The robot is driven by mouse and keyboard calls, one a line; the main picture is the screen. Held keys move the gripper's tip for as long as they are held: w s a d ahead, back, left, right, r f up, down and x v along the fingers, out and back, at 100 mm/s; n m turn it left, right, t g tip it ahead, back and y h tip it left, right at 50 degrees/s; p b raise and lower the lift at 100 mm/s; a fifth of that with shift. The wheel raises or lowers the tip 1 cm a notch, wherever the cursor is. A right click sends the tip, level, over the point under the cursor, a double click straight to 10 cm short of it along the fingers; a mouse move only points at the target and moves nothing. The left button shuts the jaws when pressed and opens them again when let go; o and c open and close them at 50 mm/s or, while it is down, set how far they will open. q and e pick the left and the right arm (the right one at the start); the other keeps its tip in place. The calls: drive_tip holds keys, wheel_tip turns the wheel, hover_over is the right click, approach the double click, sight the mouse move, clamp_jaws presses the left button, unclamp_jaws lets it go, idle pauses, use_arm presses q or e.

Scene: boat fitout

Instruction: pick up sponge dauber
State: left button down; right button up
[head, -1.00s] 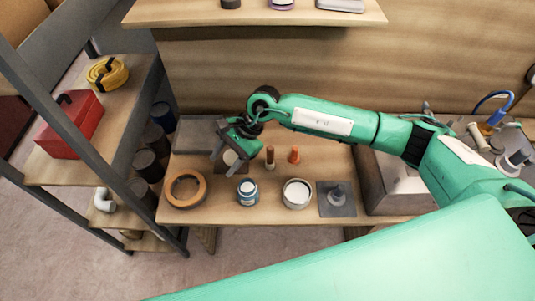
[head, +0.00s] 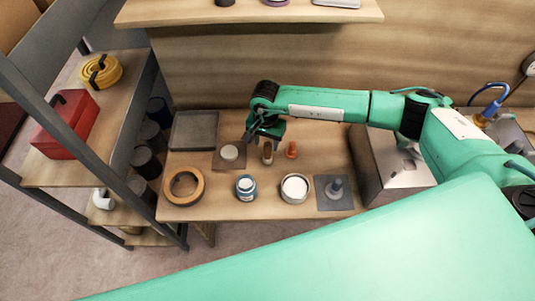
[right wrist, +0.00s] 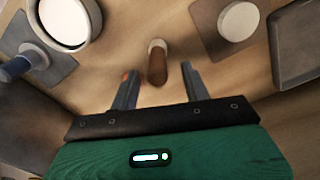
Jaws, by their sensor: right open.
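A brown-handled piece with a pale end, which looks like the sponge dauber (head: 268,153), stands on the wooden bench just left of a small orange piece (head: 291,150). My right gripper (head: 259,141) is open and empty, above the bench beside the dauber. In the right wrist view the dauber (right wrist: 157,68) shows between and beyond the tips of my open right gripper (right wrist: 159,74). I cannot tell how far the tips are above it. The orange piece is mostly hidden behind one finger there. My left gripper is not in view.
A white disc on a brown plate (head: 229,153) lies left of the dauber. A tan ring (head: 184,187), a blue jar (head: 246,188), a white-filled tin (head: 294,189) and a grey plate with a knob (head: 336,190) line the front. A grey tray (head: 194,130) is behind.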

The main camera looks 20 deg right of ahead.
sight(267, 150)
drive_tip(key=shift+f+p, duration=0.3)
drive_tip(key=f, duration=0.1)
drive_tip(key=f+p, duration=0.1)
drive_tip(key=f, duration=0.1)
drive_tip(key=shift+s+d+f+p, duration=0.1)
drive_tip(key=shift+d+f+p, duration=0.1)
drive_tip(key=shift+f+p, duration=0.1)
drive_tip(key=shift+f, duration=0.5)
clamp_jaws()
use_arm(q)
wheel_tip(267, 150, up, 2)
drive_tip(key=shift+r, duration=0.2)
use_arm(e)
drive_tip(key=shift+r, duration=0.15)
